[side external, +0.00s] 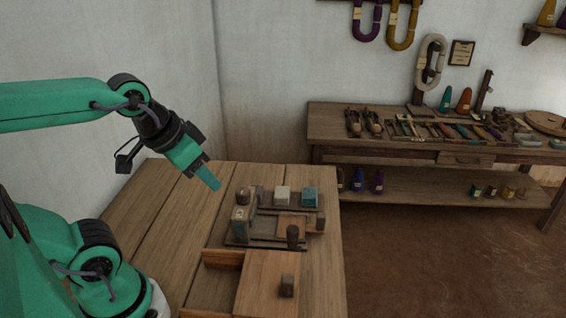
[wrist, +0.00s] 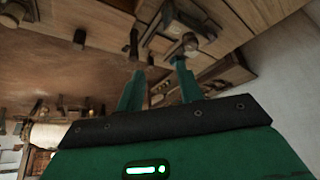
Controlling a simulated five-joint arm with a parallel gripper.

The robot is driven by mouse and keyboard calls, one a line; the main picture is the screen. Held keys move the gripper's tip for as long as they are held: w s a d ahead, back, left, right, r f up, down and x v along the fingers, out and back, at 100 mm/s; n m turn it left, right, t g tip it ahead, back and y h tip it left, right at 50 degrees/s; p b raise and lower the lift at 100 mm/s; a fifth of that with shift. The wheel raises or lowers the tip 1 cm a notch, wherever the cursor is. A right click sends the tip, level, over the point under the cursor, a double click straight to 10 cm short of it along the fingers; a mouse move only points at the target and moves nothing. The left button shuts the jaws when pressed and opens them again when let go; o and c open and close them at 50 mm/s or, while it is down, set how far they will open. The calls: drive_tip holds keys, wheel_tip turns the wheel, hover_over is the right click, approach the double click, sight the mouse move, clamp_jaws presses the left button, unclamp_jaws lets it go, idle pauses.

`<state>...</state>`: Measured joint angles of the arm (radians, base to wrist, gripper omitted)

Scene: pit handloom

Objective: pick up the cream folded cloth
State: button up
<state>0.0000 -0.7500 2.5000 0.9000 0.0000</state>
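A small cream block (side external: 282,195), which looks like the cream folded cloth, sits on a dark tray (side external: 266,206) at the back of the table in the side view. A teal block (side external: 309,197) is just to its right on the same tray. My gripper (side external: 213,182) hangs in the air to the left of the cloth and above the tabletop, tilted down to the right. In the wrist view my gripper's two teal fingers (wrist: 159,68) stand apart with nothing held between them. I cannot make out the cloth clearly in the wrist view.
A nearer tray (side external: 265,241) holds an upright block (side external: 240,222) and a dark peg (side external: 292,237). A wooden box (side external: 267,285) with a small dark block (side external: 287,285) is in front. The table's left side is clear. A tool bench (side external: 400,150) stands behind.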

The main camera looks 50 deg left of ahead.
drive_tip(key=shift+o, duration=0.2)
drive_tip(key=o, duration=0.6)
drive_tip(key=n+g, duration=0.6)
drive_tip(key=n, duration=0.3)
hover_over(282, 194)
wheel_tip(282, 194, down, 16)
drive_tip(key=shift+s+r, duration=0.1)
drive_tip(key=shift+s, duration=0.05)
drive_tip(key=shift+f, duration=3.95)
